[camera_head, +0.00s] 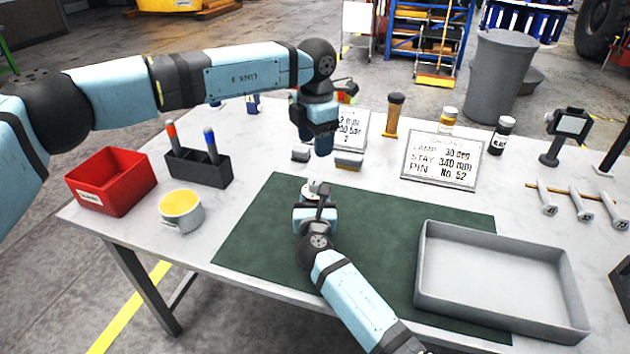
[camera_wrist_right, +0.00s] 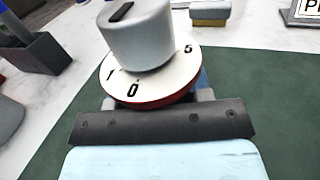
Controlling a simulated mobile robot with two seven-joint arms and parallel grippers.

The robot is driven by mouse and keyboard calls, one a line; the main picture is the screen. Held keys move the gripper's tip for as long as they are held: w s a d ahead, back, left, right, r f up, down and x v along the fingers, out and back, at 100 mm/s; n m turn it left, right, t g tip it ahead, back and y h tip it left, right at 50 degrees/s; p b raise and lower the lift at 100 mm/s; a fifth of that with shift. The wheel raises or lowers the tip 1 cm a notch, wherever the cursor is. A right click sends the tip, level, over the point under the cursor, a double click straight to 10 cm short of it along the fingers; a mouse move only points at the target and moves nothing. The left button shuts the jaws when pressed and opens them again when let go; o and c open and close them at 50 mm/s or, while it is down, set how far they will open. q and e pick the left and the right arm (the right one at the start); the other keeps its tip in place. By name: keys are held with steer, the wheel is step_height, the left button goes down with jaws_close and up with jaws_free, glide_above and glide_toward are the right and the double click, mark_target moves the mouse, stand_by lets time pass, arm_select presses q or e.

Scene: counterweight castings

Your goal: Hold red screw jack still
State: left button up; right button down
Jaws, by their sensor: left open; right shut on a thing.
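The screw jack (camera_head: 315,187) stands on the green mat (camera_head: 262,222). In the right wrist view, the jack (camera_wrist_right: 143,84) shows a grey knob on a white dial marked 1, 0 and 5, with a red edge; its lower body is hidden by my gripper. My right gripper (camera_head: 316,207) is shut on the jack from the front, below the dial; its jaws also show in the wrist view (camera_wrist_right: 157,101). My left gripper (camera_head: 324,157) is open and empty, pointing down with its jaws spread, above and slightly behind the jack's top.
A grey tray (camera_head: 500,311) lies at right, partly over the mat. A red bin (camera_head: 110,181), a dark pen holder (camera_head: 198,168) and a cup (camera_head: 181,210) stand at left.

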mark_target(315, 180)
arm_select(q)
step_height(315, 180, down, 11)
steer(key=shift+f, duration=0.15)
stand_by(0.4)
steer(key=c, duration=0.9)
